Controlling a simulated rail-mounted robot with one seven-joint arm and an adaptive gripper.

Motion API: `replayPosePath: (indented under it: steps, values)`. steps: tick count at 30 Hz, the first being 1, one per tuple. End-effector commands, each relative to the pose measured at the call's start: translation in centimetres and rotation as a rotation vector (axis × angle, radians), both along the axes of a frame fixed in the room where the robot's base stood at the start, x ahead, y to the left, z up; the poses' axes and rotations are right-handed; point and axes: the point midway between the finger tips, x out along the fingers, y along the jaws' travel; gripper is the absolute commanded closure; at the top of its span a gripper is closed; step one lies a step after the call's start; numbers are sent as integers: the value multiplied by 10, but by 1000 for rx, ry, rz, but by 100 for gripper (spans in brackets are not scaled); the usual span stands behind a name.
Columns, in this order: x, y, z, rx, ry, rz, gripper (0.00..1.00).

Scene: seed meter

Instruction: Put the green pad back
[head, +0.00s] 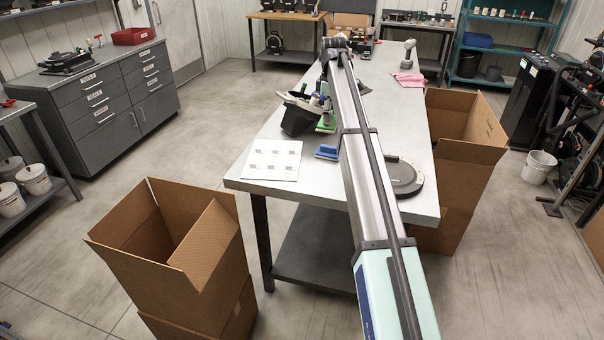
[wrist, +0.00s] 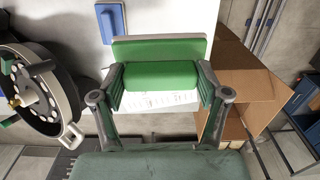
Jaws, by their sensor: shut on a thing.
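The green pad (wrist: 160,48) has a green raised grip and a pale edge. It is in the middle of the wrist view, between the two fingers of my gripper (wrist: 159,82), which is shut on the grip. In the head view a green bit of the pad (head: 325,126) shows beside my arm, over the table (head: 262,186); my arm hides most of the gripper. A blue pad (head: 327,152) lies on the table, and it also shows at the top of the wrist view (wrist: 112,20). Whether the green pad touches the table I cannot tell.
A black device (head: 299,116) stands left of the gripper; its round open side shows in the wrist view (wrist: 35,85). A white card (head: 273,160) lies at the table's near left corner. A grey disc (head: 405,178) lies right of my arm. Open cardboard boxes (head: 190,270) flank the table.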

Motion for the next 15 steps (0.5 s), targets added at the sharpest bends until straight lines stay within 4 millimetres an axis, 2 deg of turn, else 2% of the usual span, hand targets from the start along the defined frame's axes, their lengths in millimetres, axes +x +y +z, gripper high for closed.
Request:
replayPosePath:
  steps: [5, 8, 15]
  values:
    - [-2, 0, -12, -4, 4, 3, 58]
    - [-3, 0, -31, -4, 5, 3, 58]
    - [-3, 0, -88, -4, 5, 3, 58]
